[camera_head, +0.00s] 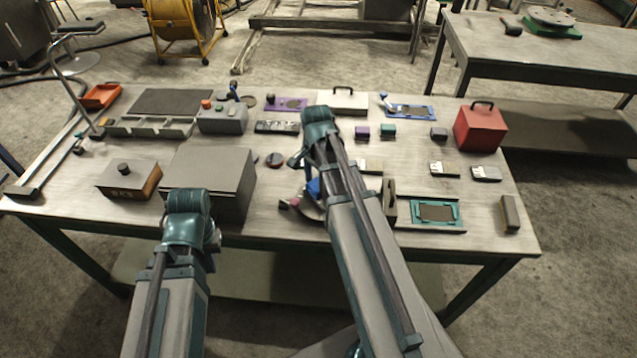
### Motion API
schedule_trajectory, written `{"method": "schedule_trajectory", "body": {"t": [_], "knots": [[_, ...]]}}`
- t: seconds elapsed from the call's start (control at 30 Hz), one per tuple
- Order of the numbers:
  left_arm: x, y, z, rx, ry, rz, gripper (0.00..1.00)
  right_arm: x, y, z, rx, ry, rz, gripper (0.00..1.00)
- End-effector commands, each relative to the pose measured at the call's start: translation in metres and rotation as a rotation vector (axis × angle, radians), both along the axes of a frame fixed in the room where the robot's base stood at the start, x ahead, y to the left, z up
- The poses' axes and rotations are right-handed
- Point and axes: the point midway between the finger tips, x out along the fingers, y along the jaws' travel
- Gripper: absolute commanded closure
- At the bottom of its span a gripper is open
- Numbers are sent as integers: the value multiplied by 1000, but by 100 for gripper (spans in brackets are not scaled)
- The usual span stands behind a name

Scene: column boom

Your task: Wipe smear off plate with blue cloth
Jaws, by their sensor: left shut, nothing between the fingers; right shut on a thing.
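A small patch of the blue cloth (313,187) shows just left of my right arm, over the worktable's middle. My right gripper is mostly hidden behind its own arm and is shut on the blue cloth. Below the cloth, part of a grey, round-edged thing, seemingly the plate (312,211), shows at the table's front. My arm covers the rest of it. I cannot see the smear, nor tell whether the cloth touches the plate. My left arm rises in front of a large grey box, and its gripper is hidden from view.
The grey box (212,170) stands between my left arm and the table's middle. A brown block with a black knob (129,180) is left of it. A teal-framed tray (436,212) lies right of my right arm, and a red box (480,128) stands at the back right.

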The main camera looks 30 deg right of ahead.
Motion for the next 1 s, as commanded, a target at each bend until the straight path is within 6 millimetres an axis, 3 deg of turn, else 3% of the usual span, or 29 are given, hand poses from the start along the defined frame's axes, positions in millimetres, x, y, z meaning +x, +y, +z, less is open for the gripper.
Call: {"method": "schedule_trajectory", "body": {"t": [0.2,0.57,1.0], "knots": [[0,0,1,0,0,0,100,20,4,1,1,-4,1,68],[0,0,3,0,0,0,100,20,4,3,1,-5,0,68],[0,0,42,0,0,0,100,20,4,42,1,-5,0,68]]}}
